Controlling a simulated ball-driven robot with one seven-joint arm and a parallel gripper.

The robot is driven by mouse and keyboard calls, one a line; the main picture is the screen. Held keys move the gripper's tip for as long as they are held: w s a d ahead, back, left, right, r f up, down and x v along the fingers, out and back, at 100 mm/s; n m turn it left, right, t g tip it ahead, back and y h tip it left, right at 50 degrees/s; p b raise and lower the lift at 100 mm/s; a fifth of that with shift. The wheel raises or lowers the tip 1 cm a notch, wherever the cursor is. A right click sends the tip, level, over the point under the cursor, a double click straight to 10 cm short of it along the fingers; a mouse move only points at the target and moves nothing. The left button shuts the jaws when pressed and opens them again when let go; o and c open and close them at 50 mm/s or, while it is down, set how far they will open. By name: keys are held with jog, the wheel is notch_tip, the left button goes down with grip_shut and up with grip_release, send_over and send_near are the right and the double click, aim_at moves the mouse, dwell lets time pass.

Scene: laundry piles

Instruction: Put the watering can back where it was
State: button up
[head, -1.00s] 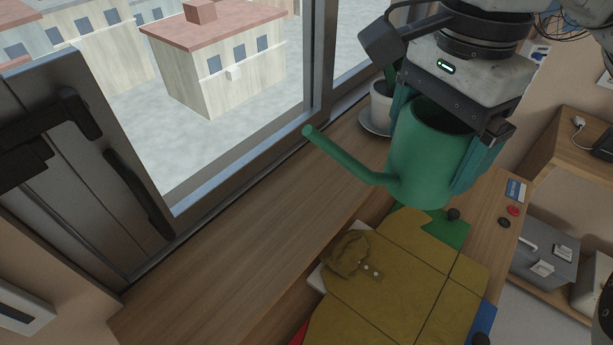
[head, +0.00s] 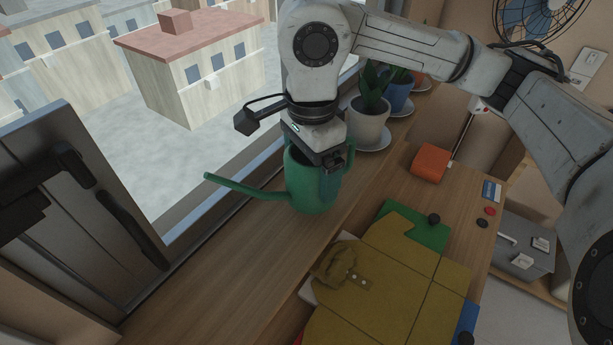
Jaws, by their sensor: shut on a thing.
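The green watering can (head: 310,188) is upright at the wooden windowsill (head: 215,245), with its long spout pointing left toward the window. I cannot tell whether its base touches the sill. My gripper (head: 328,172) reaches down over the can from above and is shut on it. One finger shows along the can's right side; the other is hidden.
Potted plants on saucers, the nearest in a white pot (head: 367,125), stand along the sill behind the can. A yellow shirt (head: 395,285) lies on the folding board at the front right. An orange box (head: 431,163) sits farther back. The sill left of the can is clear.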

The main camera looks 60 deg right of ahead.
aim_at(307, 181)
jog(key=shift+w+f, duration=0.2)
jog(key=f, duration=0.3)
jog(key=shift+w+f+p, duration=0.1)
jog(key=shift+w+p, duration=0.2)
jog(key=shift+f, duration=0.3)
jog(key=shift+f+b, duration=0.15)
jog(key=shift+b, duration=0.15)
jog(key=o, duration=1)
jog(key=shift+r+p, duration=0.35)
jog(key=shift+p, duration=0.15)
notch_tip(307, 181, up, 12)
jog(key=shift+f+b, duration=0.15)
jog(key=shift+b, duration=0.75)
